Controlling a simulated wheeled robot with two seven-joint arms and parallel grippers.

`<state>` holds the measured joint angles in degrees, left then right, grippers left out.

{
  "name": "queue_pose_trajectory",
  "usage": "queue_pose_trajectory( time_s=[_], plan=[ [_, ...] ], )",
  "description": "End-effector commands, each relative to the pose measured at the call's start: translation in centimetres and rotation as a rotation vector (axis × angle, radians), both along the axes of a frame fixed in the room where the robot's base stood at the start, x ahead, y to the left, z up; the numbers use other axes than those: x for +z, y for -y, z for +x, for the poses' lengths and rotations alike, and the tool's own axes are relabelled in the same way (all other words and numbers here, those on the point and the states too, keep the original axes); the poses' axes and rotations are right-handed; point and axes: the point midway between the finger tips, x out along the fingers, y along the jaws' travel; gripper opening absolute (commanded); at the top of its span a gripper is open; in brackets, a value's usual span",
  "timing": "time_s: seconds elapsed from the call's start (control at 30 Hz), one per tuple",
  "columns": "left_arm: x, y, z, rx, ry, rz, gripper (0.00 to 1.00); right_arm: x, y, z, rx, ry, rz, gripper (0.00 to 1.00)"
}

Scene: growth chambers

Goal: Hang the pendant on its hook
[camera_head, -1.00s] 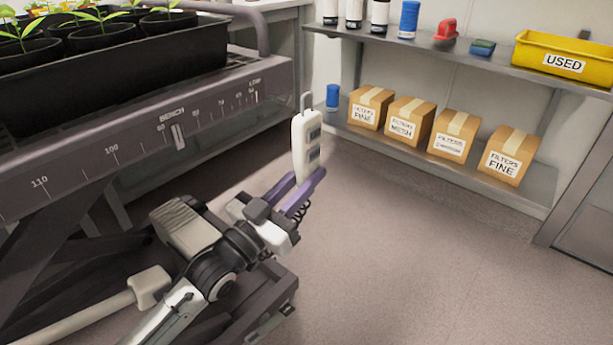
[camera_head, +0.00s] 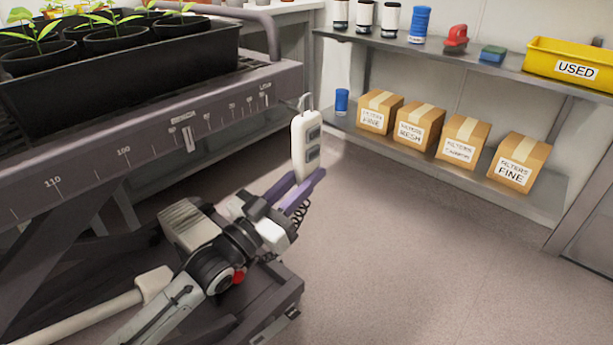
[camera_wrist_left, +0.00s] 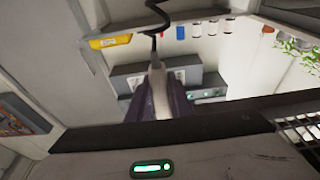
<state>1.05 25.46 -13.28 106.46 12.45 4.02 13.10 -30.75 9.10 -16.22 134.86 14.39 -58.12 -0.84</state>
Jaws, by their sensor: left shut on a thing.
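The pendant (camera_head: 306,146) is a white, upright control with dark buttons on its face and a thin grey loop at its top. My left gripper (camera_head: 299,190), with purple fingers, is shut on its lower end. It holds the pendant in the air, just right of the bench's end in the head view. In the left wrist view the pendant (camera_wrist_left: 158,92) stands between the dark purple fingers, with a black cable beyond its tip. I cannot make out a separate hook. My right gripper is not in view.
The bench (camera_head: 150,135) carries a black tray (camera_head: 190,62) of potted seedlings and stands close to the left arm. A wall shelf (camera_head: 380,140) with filter boxes (camera_head: 418,124) is behind. A yellow bin (camera_head: 569,69) stands on the upper shelf. The floor at right is clear.

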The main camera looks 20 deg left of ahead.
Motion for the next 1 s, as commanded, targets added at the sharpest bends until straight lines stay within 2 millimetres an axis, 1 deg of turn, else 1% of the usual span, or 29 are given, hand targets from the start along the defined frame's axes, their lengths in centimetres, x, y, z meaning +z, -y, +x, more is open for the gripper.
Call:
queue_pose_trajectory(
  time_s=[0.27,0.8,1.0],
  plan=[
    [0.1,-0.3,0.1,-0.001,0.003,0.0,0.0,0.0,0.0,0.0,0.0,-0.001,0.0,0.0],
    [0.1,-1.9,0.7,0.0,0.003,0.0,0.0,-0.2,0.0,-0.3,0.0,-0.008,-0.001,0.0],
    [0.2,-2.1,0.8,-0.001,0.003,-0.001,0.0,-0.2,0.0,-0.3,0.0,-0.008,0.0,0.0]
  ],
)
